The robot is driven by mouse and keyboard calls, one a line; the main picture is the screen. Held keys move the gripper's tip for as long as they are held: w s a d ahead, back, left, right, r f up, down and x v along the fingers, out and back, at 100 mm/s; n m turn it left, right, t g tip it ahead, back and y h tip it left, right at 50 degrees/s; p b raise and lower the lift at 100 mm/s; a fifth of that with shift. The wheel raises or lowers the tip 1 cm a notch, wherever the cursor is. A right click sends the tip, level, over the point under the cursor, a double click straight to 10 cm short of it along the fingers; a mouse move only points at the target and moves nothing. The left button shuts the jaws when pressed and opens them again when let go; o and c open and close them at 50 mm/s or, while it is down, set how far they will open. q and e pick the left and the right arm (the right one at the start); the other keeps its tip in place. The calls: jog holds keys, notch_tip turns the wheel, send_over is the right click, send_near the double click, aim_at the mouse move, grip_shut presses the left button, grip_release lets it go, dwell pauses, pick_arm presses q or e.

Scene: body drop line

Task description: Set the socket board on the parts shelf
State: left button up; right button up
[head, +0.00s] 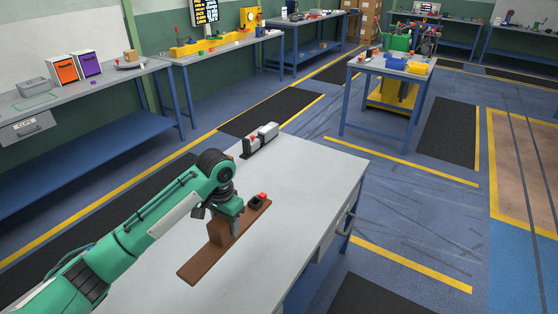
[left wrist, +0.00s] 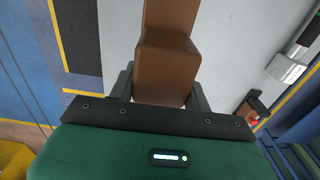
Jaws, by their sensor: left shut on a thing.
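The socket board is a long brown plank (head: 190,270) with a raised brown block near its middle and a small black socket with a red top (head: 257,201) toward its far end. My left gripper (head: 227,212) is shut on the block from above. In the left wrist view the brown block (left wrist: 166,65) sits between the two fingers, and the plank runs off the top edge. The plank is over the pale grey bench top; I cannot tell whether it touches it. I cannot tell which surface is the parts shelf. My right gripper is out of view.
A wall bench (head: 110,85) holds orange and purple boxes. A blue table (head: 390,66) with bins stands beyond an aisle.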

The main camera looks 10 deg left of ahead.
pick_arm(q)
jog(key=shift+s+d+r, duration=0.2)
jog(key=shift+s+d, duration=0.05)
jog(key=shift+s, duration=0.05)
jog(key=s+d+r+n, duration=0.1)
jog(key=s+d+n, duration=0.2)
jog(key=s, duration=0.9)
jog(key=d, duration=0.3)
jog(key=shift+s+d+r+n, duration=0.2)
jog(key=shift+s+n, duration=0.05)
jog(key=shift+n, duration=0.15)
